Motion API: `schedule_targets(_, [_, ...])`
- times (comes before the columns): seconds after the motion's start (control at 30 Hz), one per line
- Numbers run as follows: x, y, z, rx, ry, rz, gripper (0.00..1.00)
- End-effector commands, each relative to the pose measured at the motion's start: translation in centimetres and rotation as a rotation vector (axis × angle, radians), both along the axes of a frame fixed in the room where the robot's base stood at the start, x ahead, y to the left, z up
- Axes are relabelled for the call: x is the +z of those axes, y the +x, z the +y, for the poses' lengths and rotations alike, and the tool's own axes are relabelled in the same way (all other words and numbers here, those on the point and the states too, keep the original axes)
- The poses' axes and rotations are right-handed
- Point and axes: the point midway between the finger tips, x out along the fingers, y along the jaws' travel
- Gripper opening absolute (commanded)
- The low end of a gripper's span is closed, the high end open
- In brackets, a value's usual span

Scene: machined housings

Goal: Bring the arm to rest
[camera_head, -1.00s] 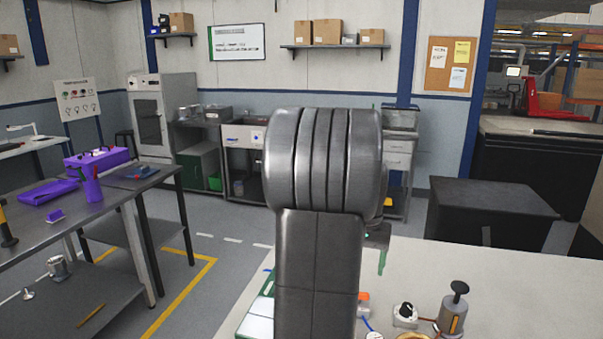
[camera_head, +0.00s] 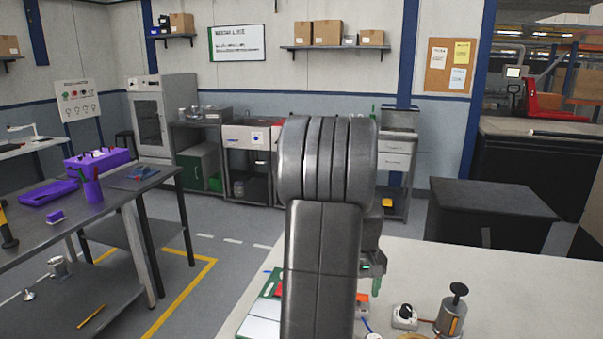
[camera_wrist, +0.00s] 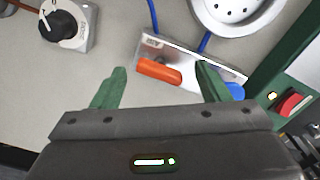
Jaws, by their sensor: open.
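My gripper (camera_wrist: 160,85) shows in the wrist view with its two green fingers spread apart and nothing between them. It is open, above the light worktop (camera_wrist: 105,15). Beyond the fingertips lies a metal plate (camera_wrist: 190,55) with an orange part (camera_wrist: 158,71) and a blue part on it; I cannot tell the height between them and the fingers. In the head view my arm stands in the middle and hides most of the gripper; only a green fingertip (camera_head: 376,286) shows at its right side.
The worktop holds a black knob on a grey box (camera_head: 405,316), a plunger-topped cylinder (camera_head: 452,312) and a green-edged panel (camera_head: 262,318). In the wrist view a white round fixture (camera_wrist: 238,12) and a red button (camera_wrist: 293,103) lie near. A dark bench (camera_head: 60,205) stands left.

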Motion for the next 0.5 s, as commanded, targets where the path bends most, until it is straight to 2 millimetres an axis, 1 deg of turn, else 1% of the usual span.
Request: schedule_targets(0.5, [0.01, 0.0, 0.0, 0.426, 0.0, 0.0, 0.69])
